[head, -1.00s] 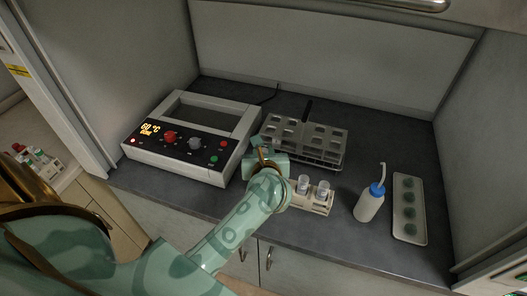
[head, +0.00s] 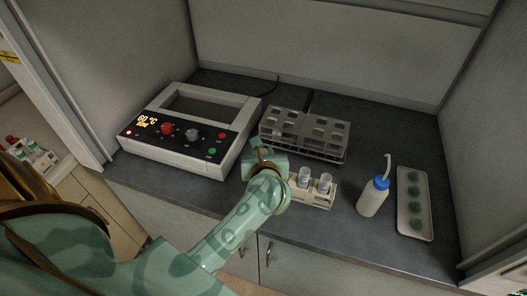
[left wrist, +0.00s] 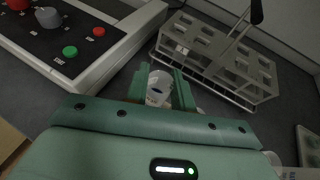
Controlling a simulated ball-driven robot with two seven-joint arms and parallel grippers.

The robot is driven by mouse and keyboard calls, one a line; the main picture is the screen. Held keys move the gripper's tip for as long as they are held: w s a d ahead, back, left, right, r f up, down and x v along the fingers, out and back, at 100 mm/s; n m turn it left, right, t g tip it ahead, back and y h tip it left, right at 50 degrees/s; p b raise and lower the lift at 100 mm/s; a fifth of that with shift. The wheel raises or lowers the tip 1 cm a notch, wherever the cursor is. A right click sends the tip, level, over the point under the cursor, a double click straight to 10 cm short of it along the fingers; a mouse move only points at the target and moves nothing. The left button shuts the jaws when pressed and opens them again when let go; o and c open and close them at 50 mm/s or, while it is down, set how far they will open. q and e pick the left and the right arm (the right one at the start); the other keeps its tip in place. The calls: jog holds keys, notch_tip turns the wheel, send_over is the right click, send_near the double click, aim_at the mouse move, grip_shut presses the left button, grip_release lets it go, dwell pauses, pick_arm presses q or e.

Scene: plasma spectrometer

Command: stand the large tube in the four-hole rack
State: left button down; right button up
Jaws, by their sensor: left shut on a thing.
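My left gripper (head: 258,150) is over the bench, between the heating unit and the small cream rack. In the left wrist view its two fingers (left wrist: 161,90) are shut on a whitish tube (left wrist: 158,88), seen from above by its open mouth. The tube's lower end is hidden, so I cannot tell whether it touches anything. The small cream rack (head: 322,200), which looks like the four-hole rack, stands just right of the gripper. Two clear, white-labelled tubes (head: 304,178) (head: 325,184) stand upright in it. My arm hides its left end. My right gripper is not in view.
A grey wire-and-plate rack (head: 318,124) with several large holes stands behind the gripper. The heating unit (head: 190,157) is at left. A blue-capped wash bottle (head: 372,198) and a white tray (head: 414,227) of green pieces are at right. Bench between bottle and cream rack is clear.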

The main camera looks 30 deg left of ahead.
pick_arm(q)
jog(key=shift+f, duration=0.15)
jog(key=shift+f+b, duration=0.95)
jog(key=shift+f, duration=0.2)
jog(key=c, duration=1.1)
grip_release()
jog(key=v, duration=0.7)
jog(key=shift+s+p, duration=0.2)
jog(key=shift+p, duration=0.1)
